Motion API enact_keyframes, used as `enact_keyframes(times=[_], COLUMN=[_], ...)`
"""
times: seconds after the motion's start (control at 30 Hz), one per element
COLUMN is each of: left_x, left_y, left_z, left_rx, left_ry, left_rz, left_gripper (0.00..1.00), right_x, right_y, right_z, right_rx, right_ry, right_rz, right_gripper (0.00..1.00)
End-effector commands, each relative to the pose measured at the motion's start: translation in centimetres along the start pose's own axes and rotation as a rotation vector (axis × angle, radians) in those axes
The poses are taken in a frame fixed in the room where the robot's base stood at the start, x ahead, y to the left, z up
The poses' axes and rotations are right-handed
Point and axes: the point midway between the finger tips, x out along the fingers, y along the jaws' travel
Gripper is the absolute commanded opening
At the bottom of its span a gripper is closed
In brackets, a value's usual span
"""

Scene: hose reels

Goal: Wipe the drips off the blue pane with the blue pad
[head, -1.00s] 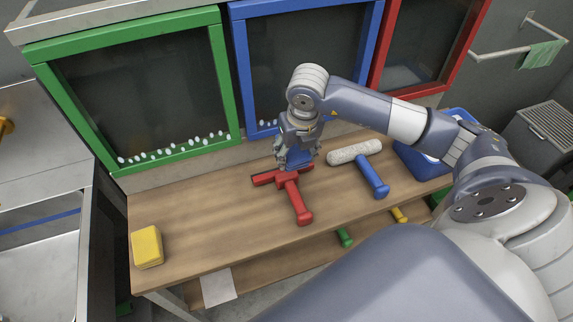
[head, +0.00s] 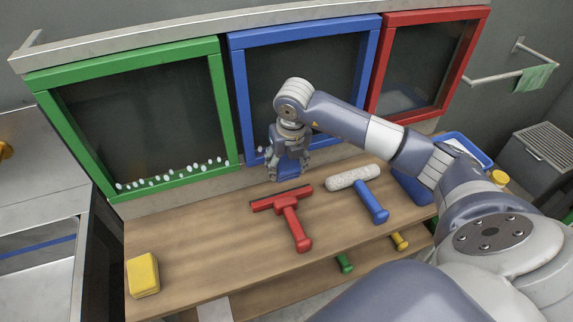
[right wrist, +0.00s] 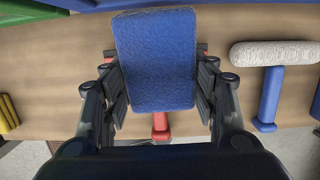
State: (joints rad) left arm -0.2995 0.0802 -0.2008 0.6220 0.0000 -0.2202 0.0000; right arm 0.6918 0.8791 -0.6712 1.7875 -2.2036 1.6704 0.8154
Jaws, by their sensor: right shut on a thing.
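The blue-framed pane (head: 308,85) stands at the back of the bench, between a green and a red one. A few pale drips (head: 262,151) show at its lower left; my arm and gripper hide much of its lower part. My right gripper (head: 289,172) is shut on the blue pad (head: 288,174) and holds it above the back of the bench, close to the pane's lower edge. In the right wrist view the pad (right wrist: 156,60) sits between both fingers. I cannot tell whether the pad touches the pane. My left gripper is not in view.
A red squeegee (head: 290,218) and a blue-handled roller (head: 362,188) lie on the wooden bench (head: 210,240). A yellow sponge (head: 143,275) sits at the front left. The green-framed pane (head: 140,110) has drips along its bottom. A blue tub (head: 412,187) stands at right.

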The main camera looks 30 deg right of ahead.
Motion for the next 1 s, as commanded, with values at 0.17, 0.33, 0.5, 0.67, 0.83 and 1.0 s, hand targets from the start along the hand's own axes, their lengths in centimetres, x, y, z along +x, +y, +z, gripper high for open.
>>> enact_keyframes(times=[0.17,0.33,0.5,0.67,0.83,1.0], left_x=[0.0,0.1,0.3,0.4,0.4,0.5], left_y=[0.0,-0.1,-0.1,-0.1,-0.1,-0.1], left_z=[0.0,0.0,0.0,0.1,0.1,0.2], left_rx=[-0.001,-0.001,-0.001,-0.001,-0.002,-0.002], left_ry=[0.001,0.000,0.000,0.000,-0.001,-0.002], left_rz=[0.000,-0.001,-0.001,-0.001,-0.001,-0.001], left_gripper=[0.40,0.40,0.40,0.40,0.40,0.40], right_x=[0.0,0.1,0.2,0.2,0.2,0.2], right_y=[0.0,0.0,0.0,0.0,0.0,0.0], right_z=[0.0,0.2,0.6,0.9,1.1,1.1], right_rx=[0.000,0.000,0.000,0.000,0.000,0.000], right_ry=[0.000,-0.001,0.000,0.000,0.000,0.000], right_rz=[0.000,0.001,0.000,0.001,0.000,0.000], right_gripper=[0.32,0.32,0.32,0.32,0.32,0.32])
